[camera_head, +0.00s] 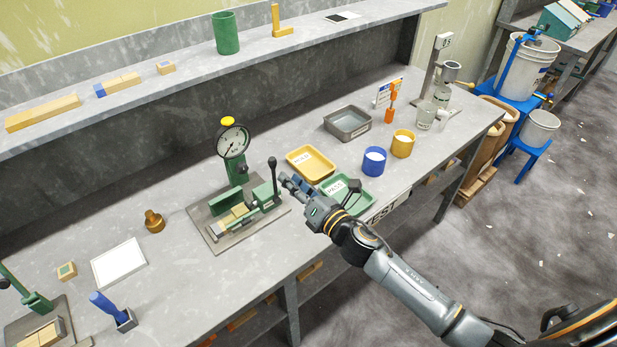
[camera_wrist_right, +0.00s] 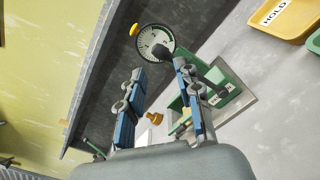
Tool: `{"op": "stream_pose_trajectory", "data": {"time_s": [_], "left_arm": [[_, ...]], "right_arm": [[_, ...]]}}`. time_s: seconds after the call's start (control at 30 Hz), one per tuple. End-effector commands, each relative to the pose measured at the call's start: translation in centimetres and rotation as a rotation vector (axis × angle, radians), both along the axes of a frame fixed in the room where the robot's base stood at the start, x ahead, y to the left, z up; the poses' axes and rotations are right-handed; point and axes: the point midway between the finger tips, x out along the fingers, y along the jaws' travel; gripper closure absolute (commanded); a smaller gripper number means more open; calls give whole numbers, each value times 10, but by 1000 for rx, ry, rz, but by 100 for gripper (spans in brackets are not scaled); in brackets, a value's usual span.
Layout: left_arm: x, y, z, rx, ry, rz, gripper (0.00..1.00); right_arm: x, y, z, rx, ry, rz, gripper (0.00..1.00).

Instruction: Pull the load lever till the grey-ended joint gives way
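The load lever (camera_head: 273,172) is a dark upright rod with a black knob, on the right side of the green press (camera_head: 240,205). A wooden joint (camera_head: 232,217) lies in the press; I cannot make out a grey end. A round dial gauge (camera_head: 234,141) with a yellow top stands behind it. My right gripper (camera_head: 289,186) is open and empty, just right of the lever. In the right wrist view the lever's black knob (camera_wrist_right: 164,50) shows beyond the spread fingers (camera_wrist_right: 162,105), nearer the right-hand finger, with no contact visible. My left gripper is out of view.
A yellow HOLD tray (camera_head: 311,163) and a green PASS tray (camera_head: 350,190) lie close to my right gripper. A blue pot (camera_head: 374,161), yellow pot (camera_head: 403,144) and grey tray (camera_head: 347,122) stand behind. A brass piece (camera_head: 154,221) and white sheet (camera_head: 119,263) lie left.

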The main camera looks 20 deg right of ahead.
Motion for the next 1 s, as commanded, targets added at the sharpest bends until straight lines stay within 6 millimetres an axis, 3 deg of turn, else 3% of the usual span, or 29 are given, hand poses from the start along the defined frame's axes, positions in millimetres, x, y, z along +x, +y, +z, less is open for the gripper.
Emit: {"op": "stream_pose_trajectory", "data": {"time_s": [0.5, 0.53, 0.67, 1.0], "left_arm": [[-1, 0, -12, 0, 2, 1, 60], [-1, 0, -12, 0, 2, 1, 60], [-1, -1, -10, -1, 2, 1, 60], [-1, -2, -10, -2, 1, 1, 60]], "right_arm": [[70, 25, -1, 8, 2, -3, 66], [71, 26, 0, 7, 3, -4, 68], [69, 25, 0, 8, 4, -3, 93], [68, 26, -1, 10, 5, -2, 93]]}}
